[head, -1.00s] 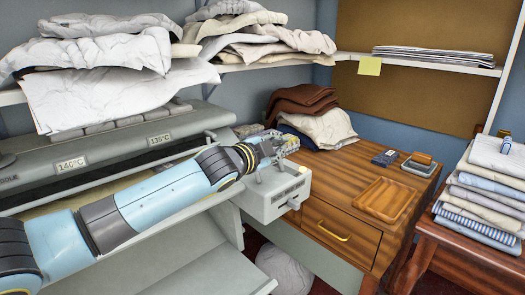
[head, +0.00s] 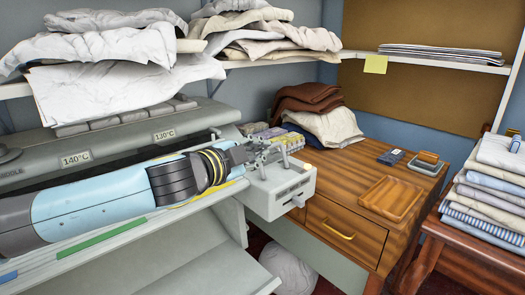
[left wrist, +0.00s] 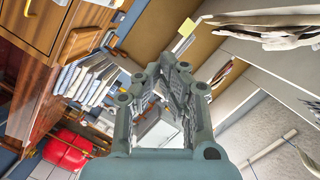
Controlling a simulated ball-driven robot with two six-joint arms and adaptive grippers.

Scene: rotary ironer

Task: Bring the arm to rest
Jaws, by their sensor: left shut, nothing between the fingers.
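My left arm (head: 110,205) reaches in from the left, low along the front of the grey rotary ironer (head: 110,140). My right gripper is not in view.
A wooden cabinet (head: 335,215) with a tray (head: 390,198) stands right of the box. Folded cloths (head: 485,190) are stacked on a side table. Crumpled linen (head: 105,65) hangs over the shelf above the arm. A red object (left wrist: 68,148) shows in the wrist view.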

